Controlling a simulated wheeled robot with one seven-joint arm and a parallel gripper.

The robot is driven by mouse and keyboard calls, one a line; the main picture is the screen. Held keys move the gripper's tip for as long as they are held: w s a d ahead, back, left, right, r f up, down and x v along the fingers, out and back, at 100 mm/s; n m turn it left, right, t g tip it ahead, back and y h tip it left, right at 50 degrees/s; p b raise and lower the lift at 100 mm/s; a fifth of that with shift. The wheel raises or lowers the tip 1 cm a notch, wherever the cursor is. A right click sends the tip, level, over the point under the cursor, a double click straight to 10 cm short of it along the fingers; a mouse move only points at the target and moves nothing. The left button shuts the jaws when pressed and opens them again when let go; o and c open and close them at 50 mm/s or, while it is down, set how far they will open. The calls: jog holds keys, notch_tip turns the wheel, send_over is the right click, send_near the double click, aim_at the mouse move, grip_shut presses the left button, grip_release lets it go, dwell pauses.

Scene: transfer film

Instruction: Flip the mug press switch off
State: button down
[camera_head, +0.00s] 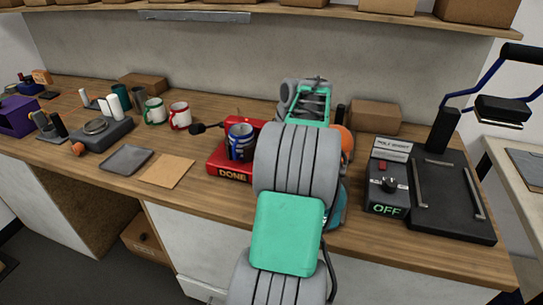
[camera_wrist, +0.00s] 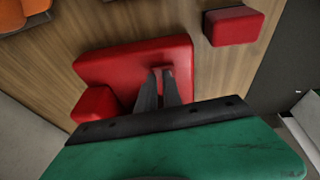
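In the wrist view, my gripper (camera_wrist: 161,72) has its two dark fingers close together, with nothing seen between them. Its tips are over a red block-like body (camera_wrist: 115,62), by a small red raised part near its right edge. I cannot tell whether they touch it. No switch label shows there. At the right, a dark heat press unit (camera_head: 375,205) shows a red button (camera_head: 382,167), a knob and a green "OFF" display.
An orange object (camera_wrist: 25,15) lies at the wrist view's upper left. A separate red block (camera_wrist: 234,25) is at its upper right. A cardboard box (camera_head: 375,118) stands behind.

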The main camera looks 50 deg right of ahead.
jog(key=shift+f, duration=0.25)
jog(key=shift+r+p, duration=0.3)
jog(key=shift+r, duration=0.1)
notch_tip(320, 180, up, 4)
jog(key=p, duration=0.2)
jog(key=shift+f+p, duration=0.1)
jog(key=shift+p, duration=0.3)
jog(key=a+p+v, duration=0.1)
jog(key=v, duration=0.8)
jog(key=shift+s+a+r, duration=0.2)
jog(key=shift+s+r, duration=0.1)
jog(key=shift+s, duration=0.05)
